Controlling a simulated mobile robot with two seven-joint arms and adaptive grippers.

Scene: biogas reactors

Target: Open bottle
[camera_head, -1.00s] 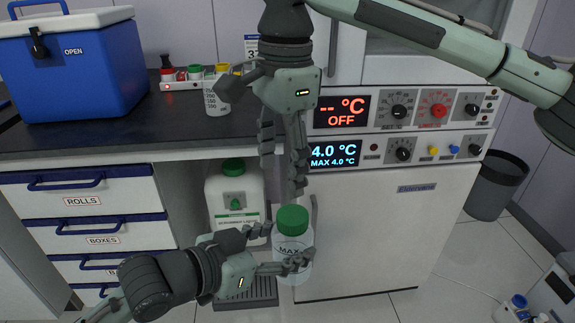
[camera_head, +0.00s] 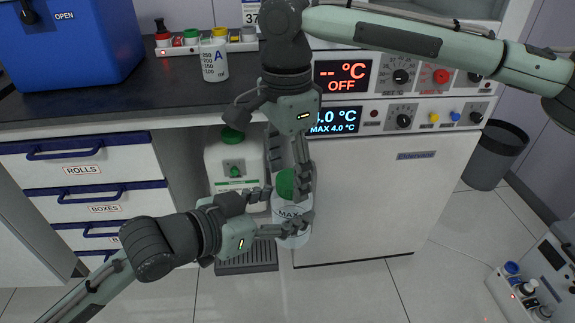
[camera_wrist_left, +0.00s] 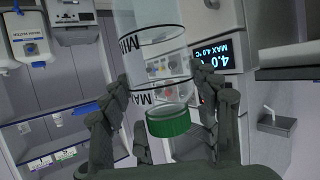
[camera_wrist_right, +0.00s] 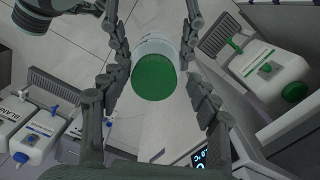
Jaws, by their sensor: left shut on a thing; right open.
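A clear bottle (camera_head: 292,236) with a MAX label and a green cap (camera_head: 287,184) stands upright in my left gripper (camera_head: 274,212), which is shut on its body. In the left wrist view the bottle (camera_wrist_left: 150,45) lies between the fingers, with its green cap (camera_wrist_left: 170,122) low in the picture. My right gripper (camera_head: 290,182) points down from above, open, its fingers at either side of the cap. In the right wrist view the cap (camera_wrist_right: 155,77) sits between the open fingers, with gaps at both sides. The fingers partly hide the bottle in the head view.
A white canister (camera_head: 234,165) with a green cap stands under the dark counter (camera_head: 120,100), behind the grippers. A white cabinet with temperature displays (camera_head: 385,190) is close on the right.

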